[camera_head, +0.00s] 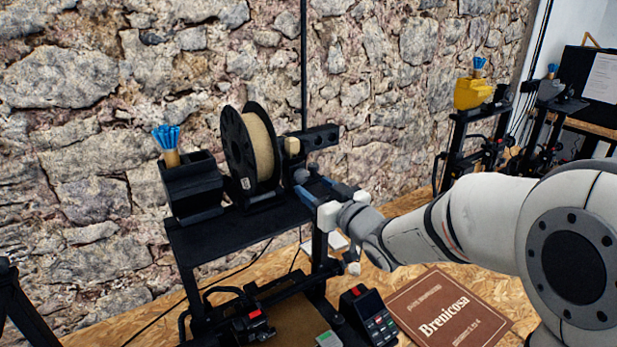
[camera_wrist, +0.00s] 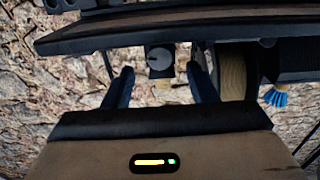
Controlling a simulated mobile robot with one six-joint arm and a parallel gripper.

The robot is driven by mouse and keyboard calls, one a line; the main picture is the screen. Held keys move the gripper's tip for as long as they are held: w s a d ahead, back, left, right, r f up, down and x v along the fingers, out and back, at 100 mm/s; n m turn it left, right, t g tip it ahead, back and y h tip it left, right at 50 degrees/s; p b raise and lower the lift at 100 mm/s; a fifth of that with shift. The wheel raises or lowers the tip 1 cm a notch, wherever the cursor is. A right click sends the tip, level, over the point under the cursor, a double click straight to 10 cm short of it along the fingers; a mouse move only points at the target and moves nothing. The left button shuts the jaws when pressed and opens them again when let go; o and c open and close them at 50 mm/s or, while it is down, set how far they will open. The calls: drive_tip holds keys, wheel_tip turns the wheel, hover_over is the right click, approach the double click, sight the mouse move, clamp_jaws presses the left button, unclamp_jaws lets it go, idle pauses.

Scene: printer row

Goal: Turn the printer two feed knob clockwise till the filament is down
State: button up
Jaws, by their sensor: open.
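The feed knob (camera_wrist: 160,58) is a small grey disc with a pale mark, in the middle of the wrist view. It sits beside the filament spool (camera_head: 258,147), a black reel with beige filament on the near printer's top shelf (camera_head: 232,232). The spool also shows in the wrist view (camera_wrist: 232,76). In the head view the knob (camera_head: 301,176) is small and partly hidden. My gripper (camera_head: 308,181) is open at the knob, with its blue fingers on either side in the wrist view (camera_wrist: 160,72). I cannot tell whether they touch it. No printer number is readable.
A black bin (camera_head: 192,188) with blue-bristled brushes stands left of the spool. A control box (camera_head: 368,318) and a brown Brenicosa book (camera_head: 443,308) lie on the bench below my arm. Another printer with a yellow bin (camera_head: 472,93) stands further right. The stone wall is behind.

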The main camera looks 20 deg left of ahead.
sight(303, 178)
drive_tip(key=shift+p+x, duration=0.6)
drive_tip(key=shift+x, duration=1.6)
drive_tip(key=c, duration=1)
drive_tip(key=shift+o, duration=0.2)
drive_tip(key=shift+f+m+b, duration=0.1)
drive_tip(key=shift+m+b, duration=0.5)
drive_tip(key=shift+m, duration=1)
drive_tip(key=o, duration=1)
drive_tip(key=shift+c, duration=0.2)
